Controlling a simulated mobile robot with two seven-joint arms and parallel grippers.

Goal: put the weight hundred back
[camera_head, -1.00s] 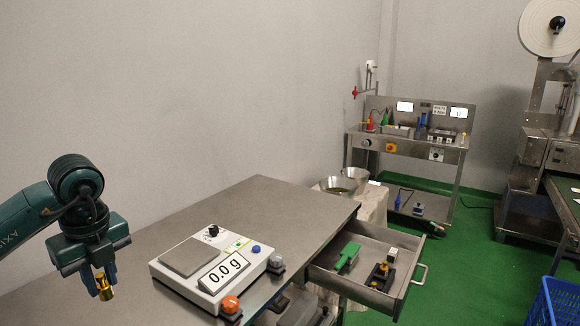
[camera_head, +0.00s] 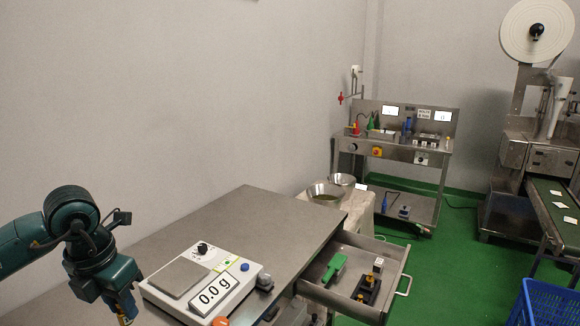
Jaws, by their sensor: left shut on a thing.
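My left gripper (camera_head: 124,308) is at the lower left, pointing down, left of the scale. It is shut on a brass weight (camera_head: 126,320), which shows only in part at the picture's bottom edge. The white scale (camera_head: 237,300) stands on the steel table, its pan (camera_head: 180,277) empty and its display reading 0.0 g. The open drawer (camera_head: 350,302) at the table's right holds a black weight block (camera_head: 366,289) with brass weights in it. I cannot read which weight I hold. My right gripper is not in view.
A green object (camera_head: 334,268) and a small white-topped piece (camera_head: 378,264) also lie in the drawer. An orange knob (camera_head: 220,321) is at the scale's front. The steel table (camera_head: 255,215) is clear behind the scale. A blue crate (camera_head: 548,305) stands at the lower right.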

